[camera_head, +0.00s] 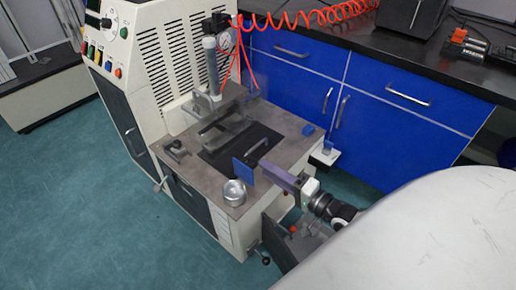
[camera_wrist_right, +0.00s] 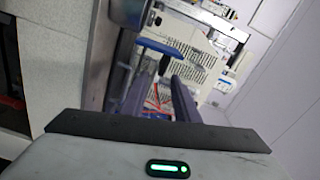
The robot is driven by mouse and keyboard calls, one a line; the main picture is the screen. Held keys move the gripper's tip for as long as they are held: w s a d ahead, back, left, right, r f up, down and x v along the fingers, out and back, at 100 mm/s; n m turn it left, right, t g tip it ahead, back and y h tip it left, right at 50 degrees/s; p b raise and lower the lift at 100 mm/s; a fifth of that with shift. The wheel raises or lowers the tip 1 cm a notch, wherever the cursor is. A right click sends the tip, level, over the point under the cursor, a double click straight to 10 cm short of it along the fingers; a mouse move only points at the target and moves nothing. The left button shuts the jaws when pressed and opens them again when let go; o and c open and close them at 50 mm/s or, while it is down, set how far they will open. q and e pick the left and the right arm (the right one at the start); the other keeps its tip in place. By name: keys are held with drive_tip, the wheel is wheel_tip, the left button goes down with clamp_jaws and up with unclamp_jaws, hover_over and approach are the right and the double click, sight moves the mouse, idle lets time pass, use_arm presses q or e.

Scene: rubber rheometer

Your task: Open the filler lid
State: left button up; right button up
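The rheometer's grey deck (camera_head: 190,175) has a black square lid-like panel (camera_head: 225,155) with a grey bar handle (camera_head: 257,150); I take this panel as the filler lid, and it looks flat and closed. A blue plate (camera_head: 243,171) stands up at its front edge. My right gripper (camera_head: 266,168) comes in from the right, its fingertips close beside the blue plate. In the right wrist view its two fingers (camera_wrist_right: 158,70) are apart, with a blue bar (camera_wrist_right: 160,48) just beyond or between the tips; contact is unclear. My left gripper is not in view.
A silver round cup (camera_head: 234,192) stands on the deck's front edge, near the blue plate. A vertical cylinder (camera_head: 211,65) rises behind the panel, with a red coiled hose (camera_head: 300,18) above. Blue cabinets (camera_head: 400,120) stand behind on the right.

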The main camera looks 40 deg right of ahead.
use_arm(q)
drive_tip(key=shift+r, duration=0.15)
use_arm(e)
drive_tip(key=shift+s+d, duration=0.15)
drive_tip(key=shift+s, duration=0.65)
drive_tip(key=shift+s+d, duration=0.15)
drive_tip(key=shift+s, duration=0.6)
